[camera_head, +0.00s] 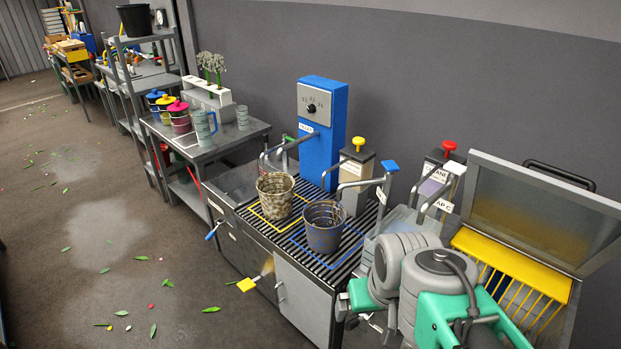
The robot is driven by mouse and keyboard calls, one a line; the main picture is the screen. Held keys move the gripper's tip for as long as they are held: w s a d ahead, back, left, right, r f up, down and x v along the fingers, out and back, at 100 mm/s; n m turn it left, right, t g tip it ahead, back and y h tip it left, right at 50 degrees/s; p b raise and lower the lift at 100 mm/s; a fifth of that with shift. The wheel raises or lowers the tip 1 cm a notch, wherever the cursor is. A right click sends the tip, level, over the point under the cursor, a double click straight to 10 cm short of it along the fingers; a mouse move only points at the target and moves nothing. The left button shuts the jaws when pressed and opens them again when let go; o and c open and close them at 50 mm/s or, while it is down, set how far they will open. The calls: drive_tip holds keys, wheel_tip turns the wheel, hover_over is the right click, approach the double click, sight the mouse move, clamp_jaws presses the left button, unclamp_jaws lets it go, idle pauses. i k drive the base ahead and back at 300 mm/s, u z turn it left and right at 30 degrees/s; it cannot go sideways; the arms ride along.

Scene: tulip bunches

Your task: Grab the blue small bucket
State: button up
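A small dark bucket (324,228) with a bluish-grey tint stands upright on the slatted counter top, inside a blue outlined square. It looks empty, and its wall is smudged. A second bucket (275,197), beige and speckled, stands just left of it inside a yellow outline. On the side table, a container with a blue lid (155,95) stands beside others with yellow and magenta lids. My grey and green arm fills the lower right, to the right of the dark bucket and apart from it. I cannot make out my gripper's fingers.
A blue dispenser (321,115) and yellow- and red-knobbed posts stand behind the buckets. An open-lidded bin (540,220) with a yellow rack is at right. The floor at left is open, with scattered leaves.

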sight(325, 220)
drive_tip(key=u, duration=0.5)
drive_tip(key=k, duration=1.05)
drive_tip(key=z, duration=0.2)
drive_tip(key=i, duration=1.5)
drive_tip(key=u, duration=0.9)
